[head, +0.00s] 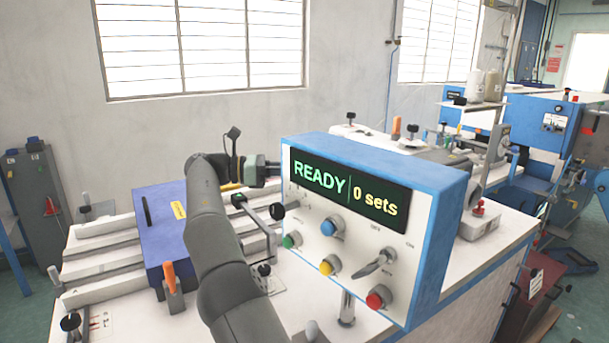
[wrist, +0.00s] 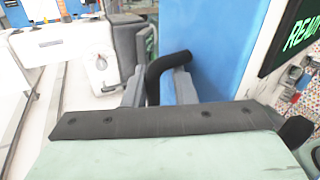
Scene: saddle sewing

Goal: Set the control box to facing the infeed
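The control box (head: 443,235) has a blue casing and a white front with a lit screen reading "READY 0 sets". Its front, with coloured buttons and a lever knob, faces toward the head camera, turned slightly left. My gripper (head: 272,173) is at the box's left side. In the wrist view the blue side (wrist: 215,50) lies ahead and part of the screen shows at right. A bent black handle (wrist: 160,68) stands out from that side. My two grey fingers (wrist: 162,90) straddle the handle, with a gap visible on its right; the fingertips' contact is partly hidden.
The box stands above a white worktable (head: 490,262) on a metal post (head: 346,308). A blue-purple case (head: 163,222) and clamp rails lie to the left. A black-knobbed clamp (head: 262,215) is close below my gripper. Sewing machinery (head: 490,140) stands behind, right.

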